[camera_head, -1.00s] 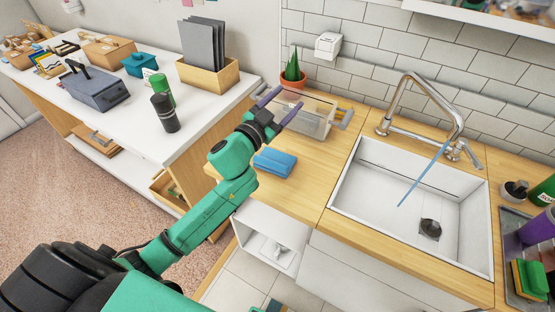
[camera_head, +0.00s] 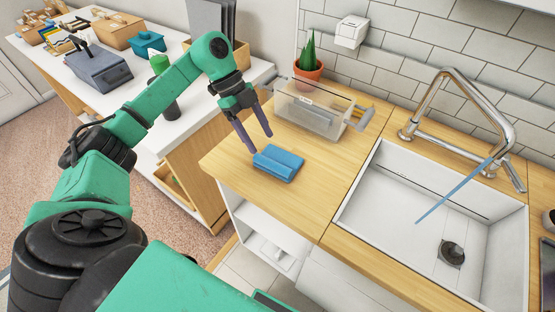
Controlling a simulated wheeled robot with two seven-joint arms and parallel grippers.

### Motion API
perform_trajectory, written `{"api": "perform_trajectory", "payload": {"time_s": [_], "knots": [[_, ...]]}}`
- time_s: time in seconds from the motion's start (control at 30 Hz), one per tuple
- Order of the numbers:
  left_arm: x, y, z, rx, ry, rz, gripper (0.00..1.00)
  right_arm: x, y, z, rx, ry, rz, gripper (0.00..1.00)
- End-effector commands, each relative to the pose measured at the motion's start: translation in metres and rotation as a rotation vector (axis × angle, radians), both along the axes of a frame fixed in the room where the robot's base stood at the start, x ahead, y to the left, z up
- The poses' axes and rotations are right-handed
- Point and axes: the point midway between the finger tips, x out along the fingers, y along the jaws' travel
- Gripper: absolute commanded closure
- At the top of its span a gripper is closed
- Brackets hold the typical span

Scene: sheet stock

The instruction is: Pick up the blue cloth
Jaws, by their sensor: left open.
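The blue cloth (camera_head: 279,163) lies folded on the wooden counter (camera_head: 310,195), near its left end. My left gripper (camera_head: 261,143) points down just behind and above the cloth's left part. Its two purple fingers are apart with nothing between them. The fingertips are close to the cloth; I cannot tell whether they touch it. My right gripper is not in view.
A clear container (camera_head: 312,112) stands behind the cloth, with a potted cactus (camera_head: 307,66) behind it. The white sink (camera_head: 400,215) and its tap (camera_head: 440,95) are to the right. A white table (camera_head: 130,93) holding boxes is at the left.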

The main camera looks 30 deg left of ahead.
Motion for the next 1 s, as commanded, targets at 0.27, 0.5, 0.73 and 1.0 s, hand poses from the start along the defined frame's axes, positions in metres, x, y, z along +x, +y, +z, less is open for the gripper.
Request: {"api": "perform_trajectory", "payload": {"time_s": [0.27, 0.5, 0.73, 1.0], "knots": [[-0.005, -0.02, -0.034, -0.003, 0.004, -0.002, 0.31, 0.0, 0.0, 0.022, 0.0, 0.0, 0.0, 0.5], [-0.007, -0.034, -0.068, -0.002, -0.002, -0.002, 0.31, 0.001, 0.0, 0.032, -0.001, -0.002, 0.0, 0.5], [-0.007, -0.034, -0.069, -0.002, -0.003, -0.002, 0.31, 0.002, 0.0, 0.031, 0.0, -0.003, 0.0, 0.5], [-0.006, -0.034, -0.071, -0.003, -0.004, -0.002, 0.31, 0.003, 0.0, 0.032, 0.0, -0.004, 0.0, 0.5]]}}
